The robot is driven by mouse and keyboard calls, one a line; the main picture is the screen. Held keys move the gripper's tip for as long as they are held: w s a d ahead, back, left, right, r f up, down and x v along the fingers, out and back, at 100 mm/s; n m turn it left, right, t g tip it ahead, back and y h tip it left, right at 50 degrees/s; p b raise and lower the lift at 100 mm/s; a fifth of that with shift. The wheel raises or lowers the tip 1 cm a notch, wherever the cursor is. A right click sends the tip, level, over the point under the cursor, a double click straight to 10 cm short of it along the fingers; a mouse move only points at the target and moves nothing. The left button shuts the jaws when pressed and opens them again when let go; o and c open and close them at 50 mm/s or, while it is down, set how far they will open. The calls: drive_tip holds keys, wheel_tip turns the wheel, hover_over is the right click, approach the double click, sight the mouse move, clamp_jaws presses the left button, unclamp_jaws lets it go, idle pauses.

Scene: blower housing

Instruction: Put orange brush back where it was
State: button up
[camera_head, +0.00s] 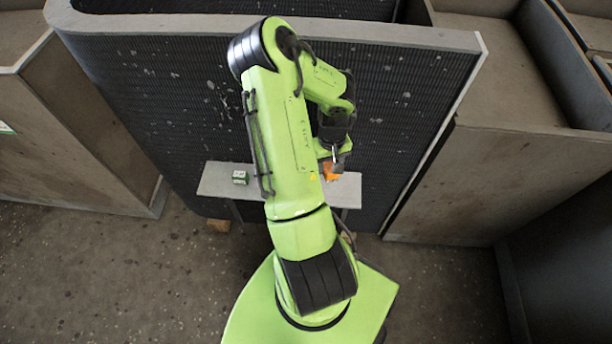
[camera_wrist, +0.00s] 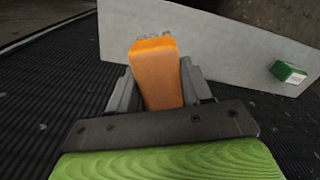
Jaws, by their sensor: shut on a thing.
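The orange brush (camera_wrist: 158,75) sits between the two fingers of my gripper (camera_wrist: 155,85) in the wrist view. The fingers are shut on it from both sides. In the head view the brush (camera_head: 329,171) shows as a small orange patch below my gripper (camera_head: 338,160), over the right part of a small grey bench (camera_head: 215,184). My arm hides part of the bench. I cannot tell whether the brush touches the bench top. The bench top (camera_wrist: 215,50) also shows behind the brush in the wrist view.
A small green and white box (camera_head: 240,177) stands on the bench's left part; it also shows in the wrist view (camera_wrist: 289,72). A dark ribbed panel (camera_head: 180,100) rises behind the bench. Grey housings (camera_head: 485,190) stand at both sides. Speckled floor (camera_head: 120,270) is open at the front left.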

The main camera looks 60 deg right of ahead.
sight(327, 190)
drive_tip(key=f+b, duration=0.1)
drive_tip(key=f, duration=0.4)
drive_tip(key=f+b, duration=0.2)
drive_tip(key=f, duration=0.3)
drive_tip(key=shift+s+a, duration=0.1)
drive_tip(key=shift+s, duration=0.1)
drive_tip(key=o, duration=0.9)
drive_tip(key=shift+r, duration=0.1)
